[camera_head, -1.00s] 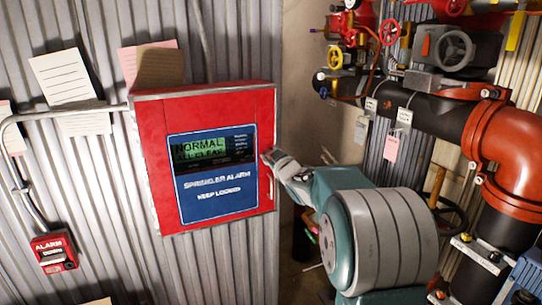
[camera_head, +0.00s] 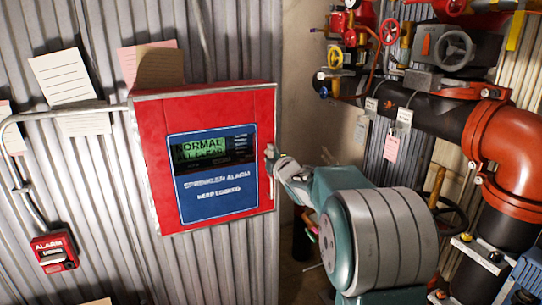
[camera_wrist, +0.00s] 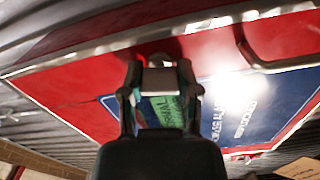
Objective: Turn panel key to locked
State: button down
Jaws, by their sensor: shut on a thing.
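The red alarm panel (camera_head: 155,170) hangs on the corrugated wall. It has a blue label reading "SPRINKLER ALARM KEEP LOCKED" and a green display reading "NORMAL". The small, pale panel key (camera_head: 269,152) is at its right edge. My gripper (camera_head: 277,162) is at that edge, coming from the right. In the wrist view my gripper (camera_wrist: 160,72) is shut in front of the panel (camera_wrist: 75,85), on the key (camera_wrist: 158,59), which is mostly hidden between the fingers. The key's exact angle cannot be told.
Black and red pipes (camera_head: 500,140) with valves fill the right side. A red alarm box (camera_head: 54,251) and conduit (camera_head: 60,112) are on the wall at left. Paper notes (camera_head: 62,77) hang above the panel. A gap lies between panel and pipes.

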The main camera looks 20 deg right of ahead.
jog(key=shift+a+f+n, duration=0.1)
jog(key=shift+f+n, duration=0.15)
jog(key=shift+n, duration=0.85)
jog(key=shift+f, duration=0.1)
jog(key=shift+c, duration=1.6)
grip_release()
jog(key=shift+r, duration=0.2)
jog(key=shift+s, duration=0.15)
jog(key=s, duration=1.1)
jog(key=shift+s, duration=0.25)
jog(key=shift+f, duration=0.1)
